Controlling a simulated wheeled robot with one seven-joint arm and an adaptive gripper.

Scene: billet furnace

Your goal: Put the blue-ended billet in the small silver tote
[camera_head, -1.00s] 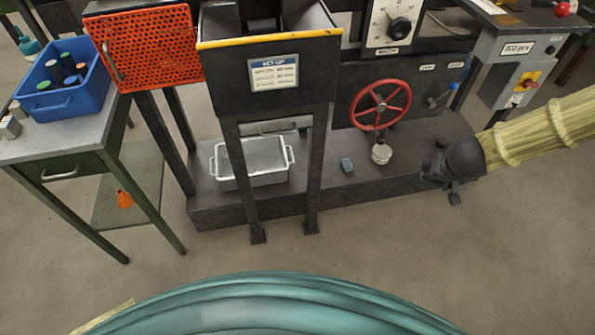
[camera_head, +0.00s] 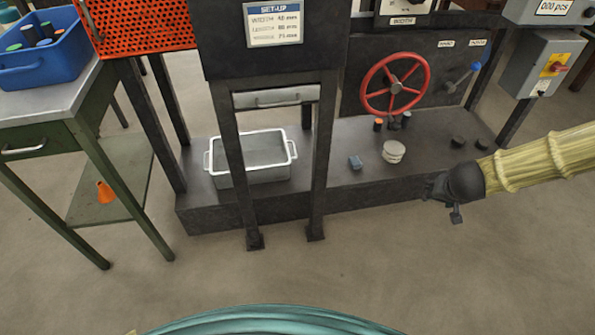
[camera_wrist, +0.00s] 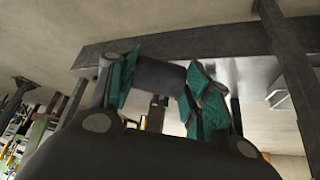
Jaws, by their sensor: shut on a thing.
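The small silver tote (camera_head: 212,170) stands upright on the low dark plinth, behind the front legs of the machine; no billet shows inside it. My gripper (camera_head: 436,190) is at the right in the head view, low in front of the plinth and well to the right of the tote. In the wrist view its teal-padded fingers (camera_wrist: 158,82) are shut on a dark grey cylindrical billet (camera_wrist: 158,75). The billet's end colour is hidden. A pale metal surface, perhaps the tote, lies beyond the fingers in the wrist view.
A blue bin (camera_head: 40,68) with several coloured-ended cylinders sits on the green-legged table (camera_head: 85,92) at left. The front floor is clear.

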